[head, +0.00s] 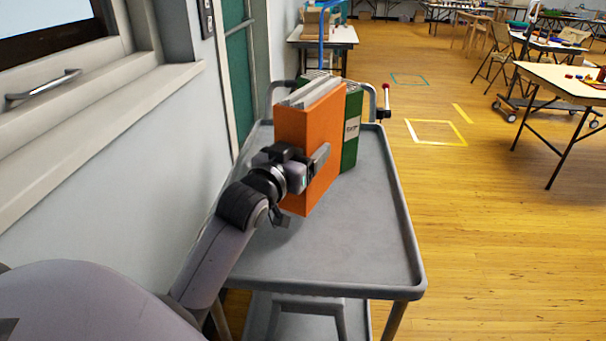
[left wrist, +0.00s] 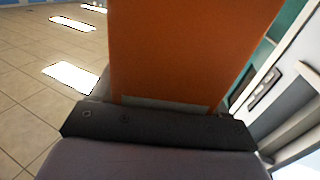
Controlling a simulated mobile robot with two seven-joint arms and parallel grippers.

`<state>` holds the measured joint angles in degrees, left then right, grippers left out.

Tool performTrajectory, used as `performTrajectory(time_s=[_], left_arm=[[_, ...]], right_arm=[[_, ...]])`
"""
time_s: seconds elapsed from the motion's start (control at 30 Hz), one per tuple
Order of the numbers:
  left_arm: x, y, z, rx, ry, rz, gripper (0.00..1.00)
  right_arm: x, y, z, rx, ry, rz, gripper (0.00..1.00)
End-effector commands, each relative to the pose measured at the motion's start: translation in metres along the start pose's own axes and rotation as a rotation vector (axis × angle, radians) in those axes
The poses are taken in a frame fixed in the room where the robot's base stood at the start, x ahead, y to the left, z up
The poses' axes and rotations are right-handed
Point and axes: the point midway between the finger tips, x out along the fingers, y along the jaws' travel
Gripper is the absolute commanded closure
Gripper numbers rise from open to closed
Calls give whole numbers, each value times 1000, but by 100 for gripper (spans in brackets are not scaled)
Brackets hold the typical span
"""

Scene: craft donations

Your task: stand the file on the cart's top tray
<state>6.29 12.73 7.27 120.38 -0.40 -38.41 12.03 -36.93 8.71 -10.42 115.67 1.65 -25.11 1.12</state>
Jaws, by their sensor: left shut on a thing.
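An orange file (head: 298,132) is upright over the grey cart's top tray (head: 330,245), with white papers at its top. My left gripper (head: 318,165) is shut on its near lower part; the file also fills the left wrist view (left wrist: 190,55). I cannot tell whether its bottom edge touches the tray. A green file (head: 352,130) with a white label stands upright on the tray just behind and to the right, partly hidden by the orange one. My right gripper is not in view.
The tray has a raised rim, and its near half is clear. A wall with a window ledge (head: 100,120) runs close along the left. A table (head: 560,80) stands at the right, and another table (head: 325,37) stands beyond the cart. Open wooden floor lies right of the cart.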

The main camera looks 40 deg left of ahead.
Motion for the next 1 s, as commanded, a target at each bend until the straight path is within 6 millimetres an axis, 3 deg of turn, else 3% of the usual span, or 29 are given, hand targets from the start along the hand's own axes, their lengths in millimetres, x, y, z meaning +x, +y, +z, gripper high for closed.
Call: performTrajectory(time_s=[0.4,0.8,0.83,0.9,1.0], left_arm=[[0,0,43,-1,8,0,80],[0,0,47,-1,8,0,80],[0,0,49,-1,1,0,16],[0,0,49,-1,1,0,0],[0,0,49,-1,1,0,0]], right_arm=[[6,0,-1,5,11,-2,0],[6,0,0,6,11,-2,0],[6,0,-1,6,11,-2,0],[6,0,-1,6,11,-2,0],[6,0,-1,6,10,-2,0]])
